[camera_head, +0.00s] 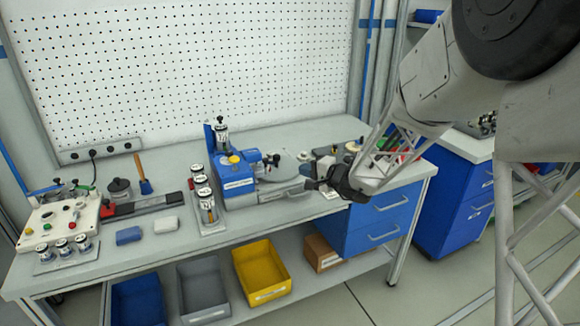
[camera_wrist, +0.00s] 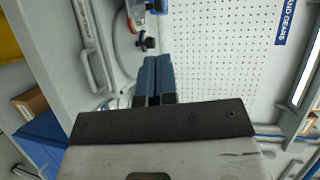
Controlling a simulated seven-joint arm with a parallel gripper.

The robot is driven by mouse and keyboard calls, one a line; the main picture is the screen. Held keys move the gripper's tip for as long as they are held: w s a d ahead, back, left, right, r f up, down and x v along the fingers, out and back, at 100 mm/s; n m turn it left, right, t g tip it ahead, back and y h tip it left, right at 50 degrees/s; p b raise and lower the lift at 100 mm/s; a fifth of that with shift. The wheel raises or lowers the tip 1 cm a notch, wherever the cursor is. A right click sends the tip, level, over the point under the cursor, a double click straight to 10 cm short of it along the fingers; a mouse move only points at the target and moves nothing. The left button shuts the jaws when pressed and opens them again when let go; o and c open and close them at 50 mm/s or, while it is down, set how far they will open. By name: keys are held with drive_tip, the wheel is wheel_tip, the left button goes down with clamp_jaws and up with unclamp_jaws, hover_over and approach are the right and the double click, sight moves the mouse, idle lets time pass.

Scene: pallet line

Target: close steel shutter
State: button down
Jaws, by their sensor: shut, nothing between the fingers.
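My gripper (camera_head: 322,184) is over the right half of the bench, just right of a blue machine (camera_head: 238,180). In the wrist view its two dark blue fingers (camera_wrist: 153,82) lie side by side, closed and empty. A flat grey metal part (camera_head: 284,191) with a bar on its front sits at the machine's right side, left of my gripper. A long grey bar handle (camera_wrist: 97,62) shows left of the fingers in the wrist view. I cannot tell for sure which part is the steel shutter, or how far it is open. My gripper partly hides that area.
Several cans (camera_head: 205,192) stand in a rack left of the machine. A control box (camera_head: 62,222) is at the far left. A yellow bin (camera_head: 262,273) and a cardboard box (camera_head: 321,254) are below. A white pegboard (camera_head: 190,70) stands behind.

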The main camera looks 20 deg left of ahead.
drive_tip(key=x, duration=1.4)
idle(0.6)
drive_tip(key=shift+w+a+r, duration=0.15)
drive_tip(key=shift+w+a, duration=0.95)
drive_tip(key=shift+w, duration=0.05)
drive_tip(key=shift+d, duration=0.1)
drive_tip(key=v, duration=1.4)
drive_tip(key=shift+s, duration=0.2)
drive_tip(key=shift+d, duration=0.1)
